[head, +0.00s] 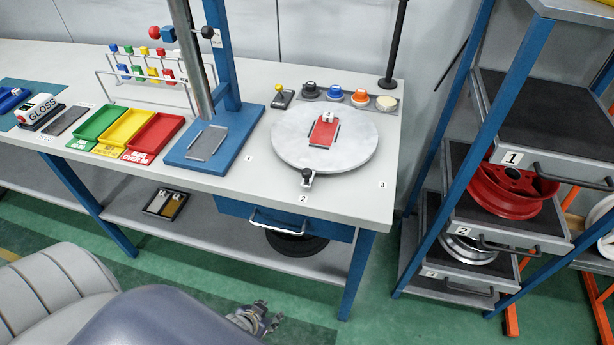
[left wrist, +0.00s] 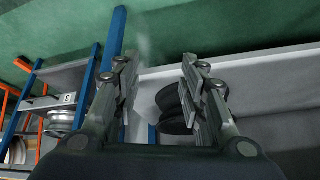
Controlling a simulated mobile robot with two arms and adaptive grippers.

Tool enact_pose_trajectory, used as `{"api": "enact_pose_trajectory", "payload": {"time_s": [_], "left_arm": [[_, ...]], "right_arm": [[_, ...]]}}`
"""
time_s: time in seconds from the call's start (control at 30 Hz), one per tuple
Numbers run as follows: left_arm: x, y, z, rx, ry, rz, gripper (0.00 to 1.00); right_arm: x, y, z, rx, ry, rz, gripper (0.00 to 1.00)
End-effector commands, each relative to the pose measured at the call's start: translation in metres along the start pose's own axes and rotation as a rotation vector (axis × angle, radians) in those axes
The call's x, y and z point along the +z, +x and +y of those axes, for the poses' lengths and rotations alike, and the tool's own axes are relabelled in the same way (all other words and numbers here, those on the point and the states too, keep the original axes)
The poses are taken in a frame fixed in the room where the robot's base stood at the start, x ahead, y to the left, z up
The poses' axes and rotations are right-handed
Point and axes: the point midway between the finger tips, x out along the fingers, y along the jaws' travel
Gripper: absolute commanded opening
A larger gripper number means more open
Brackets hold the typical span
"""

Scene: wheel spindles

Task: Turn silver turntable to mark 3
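The silver turntable (head: 286,140) is a round grey disc on the right part of the workbench. A red plate (head: 324,131) with a small white piece lies on it. A knobbed handle (head: 307,178) sticks out from its front edge, pointing at the label for mark 2 (head: 303,198). Mark 1 (head: 249,158) is to the left, and mark 3 (head: 382,184) to the right. My left gripper (head: 257,318) is low in front of the bench, well apart from the turntable. In the left wrist view its fingers (left wrist: 157,70) are spread and empty. My right gripper is not visible.
A blue press stand (head: 227,140) stands left of the turntable, with a row of knobs (head: 347,97) behind it. A drawer (head: 285,221) hangs under the bench edge. A rack with wheels (head: 505,190) stands at the right. Floor in front is clear.

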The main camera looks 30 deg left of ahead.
Motion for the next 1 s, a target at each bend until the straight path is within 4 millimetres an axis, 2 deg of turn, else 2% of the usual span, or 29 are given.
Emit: {"api": "enact_pose_trajectory", "payload": {"time_s": [0.03, 0.1, 0.2, 0.3, 0.47, 0.6, 0.8, 1.0], "left_arm": [[-0.021, -0.007, -0.004, -0.005, -0.004, 0.043, 0.38], [-0.051, -0.023, -0.01, -0.012, -0.013, 0.099, 0.38], [-0.091, -0.051, -0.016, -0.018, -0.022, 0.175, 0.38], [-0.125, -0.081, -0.02, -0.022, -0.028, 0.247, 0.38], [-0.167, -0.129, -0.021, -0.023, -0.032, 0.346, 0.38], [-0.211, -0.173, -0.033, -0.017, -0.037, 0.53, 0.38], [-0.26, -0.221, -0.045, 0.03, -0.033, 0.802, 0.38], [-0.288, -0.266, -0.045, 0.095, -0.013, 0.998, 0.38]], "right_arm": [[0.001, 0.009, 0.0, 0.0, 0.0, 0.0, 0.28], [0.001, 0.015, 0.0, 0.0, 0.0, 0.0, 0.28], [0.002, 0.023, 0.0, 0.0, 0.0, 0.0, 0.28], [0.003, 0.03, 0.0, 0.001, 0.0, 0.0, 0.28], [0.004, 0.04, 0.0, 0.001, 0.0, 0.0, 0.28], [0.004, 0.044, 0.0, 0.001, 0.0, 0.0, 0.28], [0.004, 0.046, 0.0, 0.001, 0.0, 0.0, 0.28], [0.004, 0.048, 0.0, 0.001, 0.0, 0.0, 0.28]]}}
